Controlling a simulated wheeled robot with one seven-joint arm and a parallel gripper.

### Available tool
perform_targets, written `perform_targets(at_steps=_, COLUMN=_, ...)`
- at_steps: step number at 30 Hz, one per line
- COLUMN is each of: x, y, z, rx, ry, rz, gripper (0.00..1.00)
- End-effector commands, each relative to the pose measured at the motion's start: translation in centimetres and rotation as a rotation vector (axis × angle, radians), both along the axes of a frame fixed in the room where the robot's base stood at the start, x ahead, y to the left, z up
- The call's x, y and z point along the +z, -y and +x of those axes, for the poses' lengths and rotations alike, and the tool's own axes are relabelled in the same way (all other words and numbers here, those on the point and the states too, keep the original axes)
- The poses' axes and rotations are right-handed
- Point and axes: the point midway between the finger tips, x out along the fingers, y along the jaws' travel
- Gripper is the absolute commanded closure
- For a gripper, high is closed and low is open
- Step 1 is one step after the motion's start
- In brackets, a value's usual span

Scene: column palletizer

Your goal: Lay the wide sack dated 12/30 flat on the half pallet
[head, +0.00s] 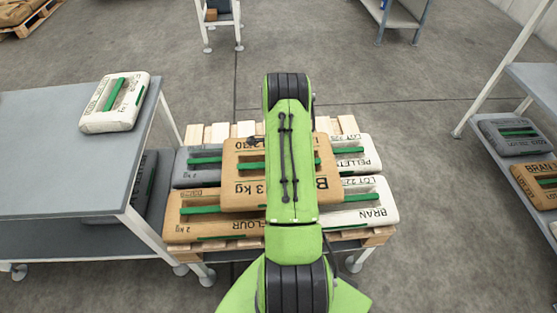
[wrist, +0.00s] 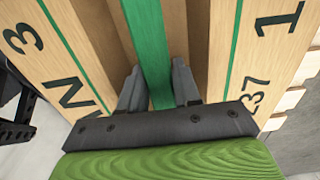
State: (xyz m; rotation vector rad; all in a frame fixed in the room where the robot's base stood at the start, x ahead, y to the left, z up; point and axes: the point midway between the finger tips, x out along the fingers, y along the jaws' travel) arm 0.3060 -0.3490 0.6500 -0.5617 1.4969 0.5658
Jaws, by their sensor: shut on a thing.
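The wide brown sack (head: 243,201), marked 12/30 and 3 kg, is level over the middle of the half pallet (head: 196,134), overlapping the sacks there. I cannot tell whether it touches them. My arm covers its middle in the head view. In the wrist view my gripper (wrist: 157,84) is shut on the green handle strip of this sack (wrist: 88,45), one finger on each side. The gripper itself is hidden behind my arm in the head view.
Under and around it on the pallet are a grey sack (head: 184,178), a brown flour sack (head: 190,228), a white pellet sack (head: 368,160) and a white bran sack (head: 372,214). A grey table (head: 60,150) with a white sack (head: 100,119) stands left. A shelf (head: 540,84) holds sacks at right.

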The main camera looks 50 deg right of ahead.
Motion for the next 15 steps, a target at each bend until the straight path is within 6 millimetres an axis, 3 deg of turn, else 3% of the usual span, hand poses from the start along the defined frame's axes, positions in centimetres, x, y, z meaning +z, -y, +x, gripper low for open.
perform_targets(at_steps=15, x=-0.72, y=0.3, z=0.25, rx=0.0, ry=0.008, rz=-0.009, gripper=1.0)
